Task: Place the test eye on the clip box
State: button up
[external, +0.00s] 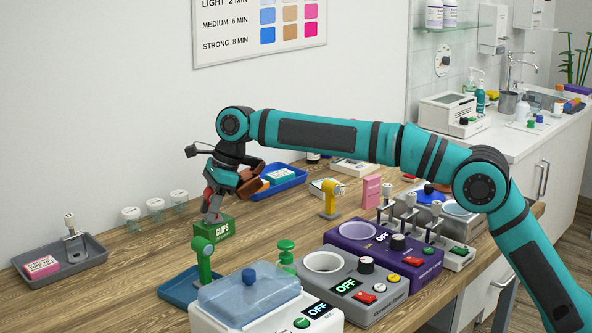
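The green clip box (221,229), marked CLIPS, stands on the wooden counter left of centre. My gripper (230,193) is just above the box, tilted. Its two reddish-brown fingertips look spread apart. The left fingertip overlaps the upper part of the test eye and hides its head; I cannot tell whether they touch.
A green post (203,258) stands close in front of the box. A grey tray (60,262) with a pink box and a similar white-topped piece is at left. A blue tray (283,186) lies behind. Machines crowd the right; bare counter (130,255) lies left of the box.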

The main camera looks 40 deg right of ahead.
jog(key=o, duration=0.4)
jog(key=shift+r, duration=0.1)
jog(key=shift+v, duration=6.05)
jog(key=shift+d, duration=0.1)
